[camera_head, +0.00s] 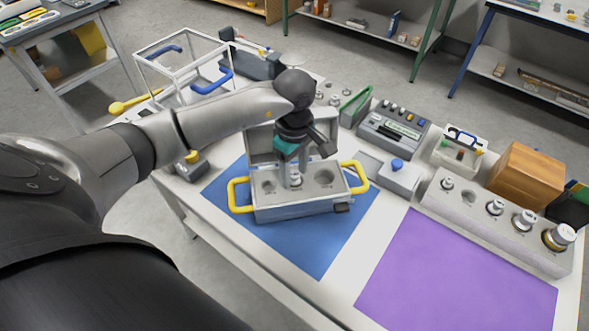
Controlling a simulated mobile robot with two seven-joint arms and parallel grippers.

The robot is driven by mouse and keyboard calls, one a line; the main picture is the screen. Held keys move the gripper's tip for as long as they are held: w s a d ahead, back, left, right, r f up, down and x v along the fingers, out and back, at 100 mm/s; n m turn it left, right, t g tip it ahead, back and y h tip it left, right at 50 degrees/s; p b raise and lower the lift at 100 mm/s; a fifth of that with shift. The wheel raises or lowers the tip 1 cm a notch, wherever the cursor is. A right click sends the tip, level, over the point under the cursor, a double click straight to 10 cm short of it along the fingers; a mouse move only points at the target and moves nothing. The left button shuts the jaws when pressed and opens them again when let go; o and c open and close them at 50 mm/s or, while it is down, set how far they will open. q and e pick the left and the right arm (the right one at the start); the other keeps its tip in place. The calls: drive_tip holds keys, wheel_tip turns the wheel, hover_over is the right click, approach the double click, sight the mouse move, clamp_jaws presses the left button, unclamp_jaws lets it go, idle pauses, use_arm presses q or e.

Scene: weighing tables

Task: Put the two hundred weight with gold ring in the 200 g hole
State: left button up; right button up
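A grey case (300,211) with yellow handles stands open on the blue mat (318,252). Round holes show in its top, one at the left (268,187) and a larger one at the right (324,178). My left gripper (294,176) points down into the case, between these holes. A small silver weight (295,182) shows at its fingertips; I cannot tell whether the fingers grip it or whether it touches the case. A large weight with a gold ring (558,237) stands at the right end of the long grey rack (480,222). My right gripper is out of view.
The rack also holds several smaller silver weights. A purple mat (455,275) lies bare in front of it. A wooden block (525,175), a grey control box (393,130) and a clear-walled case (185,65) stand behind.

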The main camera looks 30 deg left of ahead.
sight(294, 174)
use_arm(q)
wheel_tip(294, 174, up, 12)
drive_tip(key=p, duration=0.1)
drive_tip(key=shift+r, duration=0.2)
idle(0.4)
idle(0.9)
